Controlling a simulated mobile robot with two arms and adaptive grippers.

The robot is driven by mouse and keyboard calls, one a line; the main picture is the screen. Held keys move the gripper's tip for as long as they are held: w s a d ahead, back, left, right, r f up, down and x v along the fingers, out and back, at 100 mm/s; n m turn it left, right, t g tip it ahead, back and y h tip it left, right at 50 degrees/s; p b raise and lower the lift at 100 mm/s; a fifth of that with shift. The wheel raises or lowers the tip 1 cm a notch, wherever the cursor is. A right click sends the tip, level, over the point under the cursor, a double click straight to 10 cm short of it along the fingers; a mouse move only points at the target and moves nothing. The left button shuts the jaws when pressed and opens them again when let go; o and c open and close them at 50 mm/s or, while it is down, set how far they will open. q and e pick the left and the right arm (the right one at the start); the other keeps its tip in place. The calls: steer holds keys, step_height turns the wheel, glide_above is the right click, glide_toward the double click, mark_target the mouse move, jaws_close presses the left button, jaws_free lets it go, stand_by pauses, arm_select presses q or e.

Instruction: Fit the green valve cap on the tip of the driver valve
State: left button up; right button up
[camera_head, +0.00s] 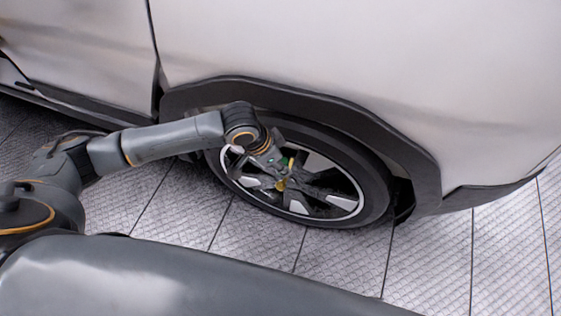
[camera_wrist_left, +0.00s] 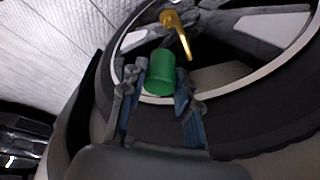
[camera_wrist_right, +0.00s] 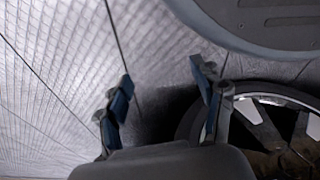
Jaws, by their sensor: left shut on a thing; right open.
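The green valve cap (camera_wrist_left: 160,74) is between the fingers of my left gripper (camera_wrist_left: 161,88), which is shut on it. In the left wrist view the gold driver valve (camera_wrist_left: 180,32) stands out from the wheel just beyond the cap. Cap and valve look apart there, with the valve tip slightly right of the cap. In the head view my left gripper (camera_head: 279,161) is in front of the wheel, and the valve (camera_head: 281,184) shows just below it. My right gripper (camera_wrist_right: 162,84) is open and empty in the right wrist view.
The wheel's rim (camera_head: 345,203) and black tyre (camera_head: 372,190) sit under the dark arch (camera_head: 345,105) of the pale car body (camera_head: 370,50). The tiled floor (camera_head: 250,235) in front is clear. A wheel (camera_wrist_right: 275,115) also shows in the right wrist view.

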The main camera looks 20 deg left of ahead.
arm_select(q)
steer(key=shift+f+b, duration=1.4)
steer(key=shift+b, duration=0.2)
steer(key=shift+f+b, duration=0.9)
steer(key=shift+b, duration=0.2)
steer(key=shift+f+b, duration=0.25)
steer(key=shift+b, duration=0.1)
arm_select(e)
steer(key=w+r, duration=0.2)
steer(key=r, duration=0.8)
steer(key=w+r+t, duration=0.1)
steer(key=w+r, duration=0.2)
steer(key=r, duration=0.7)
steer(key=shift+a, duration=0.25)
steer(key=shift+w+r, duration=0.15)
